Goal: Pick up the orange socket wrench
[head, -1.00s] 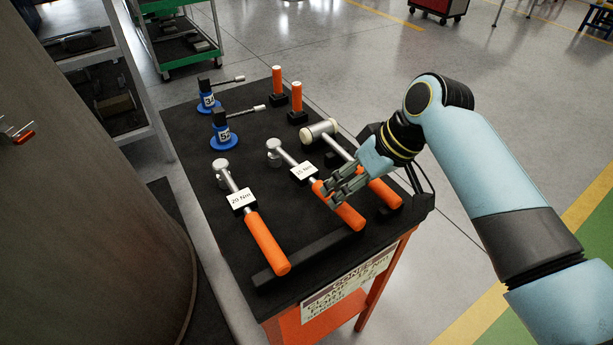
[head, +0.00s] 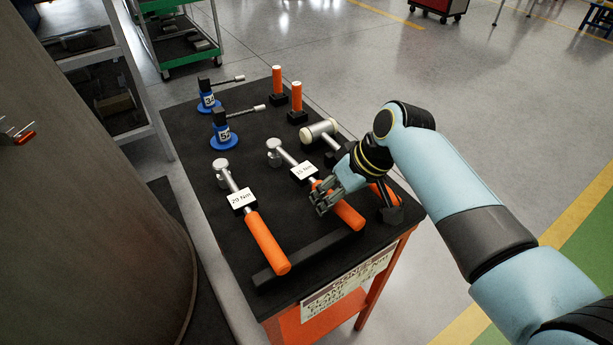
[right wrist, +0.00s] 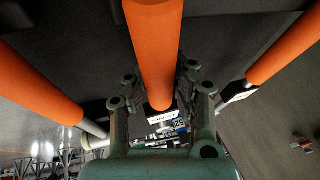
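Two wrenches with orange handles and silver square-drive heads lie on the black cart top. One (head: 268,244) has a label reading 20 Nm. The other, the middle wrench (head: 350,216), has a label I cannot read surely. My right gripper (head: 321,200) is at the upper part of the middle wrench's handle and partly hides it. In the right wrist view that handle (right wrist: 157,45) runs between the open fingers (right wrist: 158,88), with gaps at both sides. Orange handles also show at both sides of that view. My left gripper is not in view.
A mallet (head: 318,131) with an orange handle lies right of the middle wrench, partly behind my right gripper. Blue-based tools (head: 223,138) and orange upright handles (head: 296,97) stand at the back. A black raised bar (head: 305,258) runs along the front edge.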

